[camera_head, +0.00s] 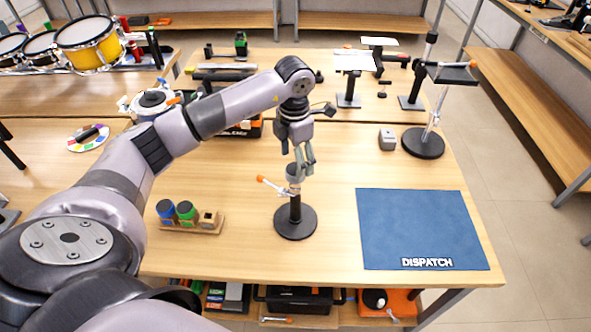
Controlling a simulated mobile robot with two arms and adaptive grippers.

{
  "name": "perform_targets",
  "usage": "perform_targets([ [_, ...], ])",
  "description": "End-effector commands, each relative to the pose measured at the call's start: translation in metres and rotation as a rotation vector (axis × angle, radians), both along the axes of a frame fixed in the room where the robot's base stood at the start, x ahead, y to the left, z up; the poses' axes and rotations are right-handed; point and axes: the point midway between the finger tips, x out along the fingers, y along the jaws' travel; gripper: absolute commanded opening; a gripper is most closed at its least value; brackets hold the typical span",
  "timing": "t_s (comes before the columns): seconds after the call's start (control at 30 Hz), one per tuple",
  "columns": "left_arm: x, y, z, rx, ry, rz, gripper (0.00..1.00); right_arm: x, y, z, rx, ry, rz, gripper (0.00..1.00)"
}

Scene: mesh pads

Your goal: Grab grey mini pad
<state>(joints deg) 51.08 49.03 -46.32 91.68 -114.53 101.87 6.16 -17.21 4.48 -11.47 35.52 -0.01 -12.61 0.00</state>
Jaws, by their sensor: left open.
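A small grey rounded piece, which looks like the grey mini pad (294,173), sits on top of a black stand (295,212) with a round base and an orange-tipped lever. My left gripper (304,168) reaches down from above, with its open fingers right at the grey piece. The fingers partly cover it, and I cannot tell whether they touch it. My right gripper is not in view.
A wooden rack (190,226) left of the stand holds a blue piece (166,210) and a green piece (186,210). A blue DISPATCH mat (415,225) lies bare at right. A grey block (388,139) and a tall clamp stand (424,143) are behind it.

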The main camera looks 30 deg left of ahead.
Motion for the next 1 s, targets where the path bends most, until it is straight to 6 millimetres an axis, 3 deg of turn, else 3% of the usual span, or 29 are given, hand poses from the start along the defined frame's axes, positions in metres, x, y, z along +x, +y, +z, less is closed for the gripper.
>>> perform_targets([
  [0.17, 0.001, -0.003, -0.020, -0.001, 0.006, -0.001, 0.68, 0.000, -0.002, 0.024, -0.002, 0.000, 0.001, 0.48],
  [0.33, 0.001, -0.003, -0.040, -0.001, 0.003, 0.000, 0.68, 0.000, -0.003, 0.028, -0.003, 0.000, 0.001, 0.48],
  [0.57, 0.002, -0.002, -0.044, 0.000, 0.001, -0.001, 0.68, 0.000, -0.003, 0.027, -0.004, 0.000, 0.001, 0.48],
  [1.0, 0.002, -0.002, -0.043, 0.000, 0.001, -0.001, 0.40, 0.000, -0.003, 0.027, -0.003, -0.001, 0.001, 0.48],
])
